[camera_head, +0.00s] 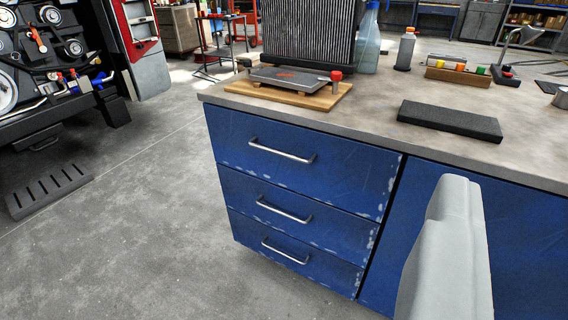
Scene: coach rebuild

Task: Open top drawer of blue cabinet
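The blue cabinet (377,270) stands under a grey worktop, with a column of three drawers at its left end. The top drawer (345,175) looks shut, its worn blue front flush with the cabinet. Its silver bar handle (282,151) is unobstructed, and nothing touches it. The middle drawer (330,227) and the bottom drawer (325,271) below also look shut. A pale grey part of my gripper (447,250) rises at the lower right, in front of the blue panel right of the drawers and apart from the top handle. Its fingertips cannot be made out as a pair.
The worktop (370,110) holds a wooden board (310,98), a black slab (449,121), a spray bottle (368,40) and small items. Concrete floor (140,250) is open in front and left of the drawers. A floor grate (48,190) and an open vehicle are at left.

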